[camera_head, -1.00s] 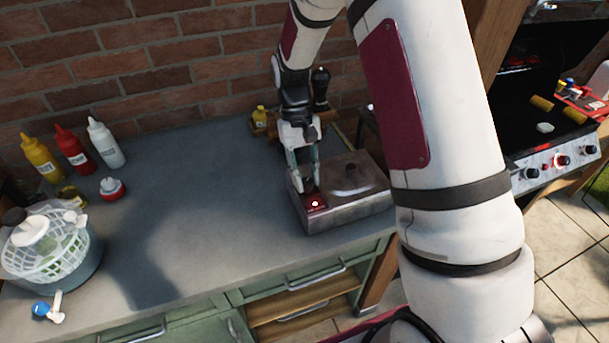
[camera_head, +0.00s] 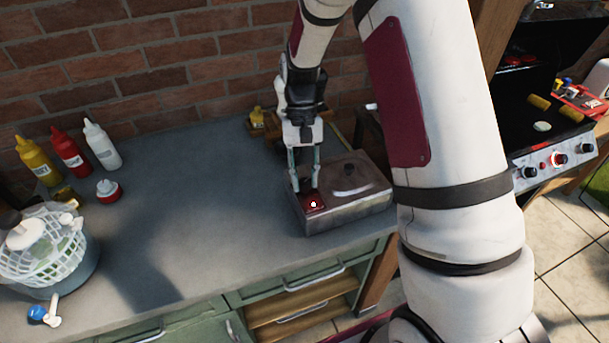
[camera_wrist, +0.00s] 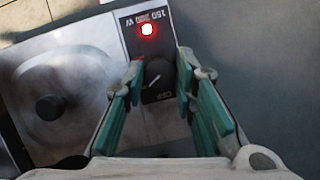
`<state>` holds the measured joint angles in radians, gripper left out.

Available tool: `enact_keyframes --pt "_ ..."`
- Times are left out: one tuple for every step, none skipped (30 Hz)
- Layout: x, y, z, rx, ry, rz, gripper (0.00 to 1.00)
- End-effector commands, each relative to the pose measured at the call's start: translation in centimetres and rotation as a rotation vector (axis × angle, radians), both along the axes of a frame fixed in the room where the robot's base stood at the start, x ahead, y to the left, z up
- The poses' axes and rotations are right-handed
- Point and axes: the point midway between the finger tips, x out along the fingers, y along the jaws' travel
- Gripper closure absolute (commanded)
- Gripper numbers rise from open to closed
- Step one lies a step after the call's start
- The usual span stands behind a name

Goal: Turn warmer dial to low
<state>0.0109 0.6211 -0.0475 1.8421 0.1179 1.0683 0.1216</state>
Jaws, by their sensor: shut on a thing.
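The warmer (camera_head: 352,214) is a grey metal box with a lid, near the right end of the table. Its control strip carries a dark round dial (camera_wrist: 158,84) with a white pointer line, an OFF mark, 150 and 300 W print and a glowing red-ringed light (camera_wrist: 148,29). The light also shows in the head view (camera_head: 313,204). My gripper (camera_head: 304,190) points down over the strip. In the wrist view, the fingertips (camera_wrist: 160,74) are on both sides of the dial, shut on it. The pointer slants between the fingers. In the head view, the dial is too small to make out.
Yellow, red and white squeeze bottles (camera_head: 70,153) stand at the back left. A salad spinner (camera_head: 60,265) is at the front left. The middle of the table is clear. A brick wall (camera_head: 150,60) is behind, and a grill (camera_head: 545,150) is at the right.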

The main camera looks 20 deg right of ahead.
Motion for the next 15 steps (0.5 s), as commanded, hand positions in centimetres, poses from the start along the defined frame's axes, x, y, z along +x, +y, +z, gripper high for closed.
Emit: enact_keyframes --pt "0.08 0.01 0.03 0.000 -0.003 0.001 0.70" --pt "0.08 0.01 0.03 0.000 -0.003 0.001 0.63" --pt "0.08 0.00 0.03 0.000 -0.002 0.001 0.56" --pt "0.07 0.00 0.04 0.000 -0.002 0.001 0.56" --pt "0.07 0.00 0.03 0.000 -0.002 0.001 0.56" --pt "0.06 0.01 0.02 0.000 -0.002 0.001 0.56" --pt "0.06 0.01 0.02 0.000 -0.002 0.001 0.56" --pt "0.04 0.01 0.02 0.000 -0.001 0.001 0.56" --pt "0.04 0.00 0.02 0.000 -0.001 0.001 0.56" --pt "0.04 0.00 0.02 0.000 -0.001 0.001 0.56" --pt "0.03 0.00 0.02 0.000 -0.001 0.001 0.56" --pt "0.06 0.00 0.05 0.000 -0.001 0.001 0.56" --pt "0.08 -0.01 0.13 0.000 -0.001 0.001 0.56" --pt "0.14 -0.03 0.24 0.000 -0.001 0.001 0.56" --pt "0.26 -0.05 0.50 0.000 -0.002 0.001 0.56"
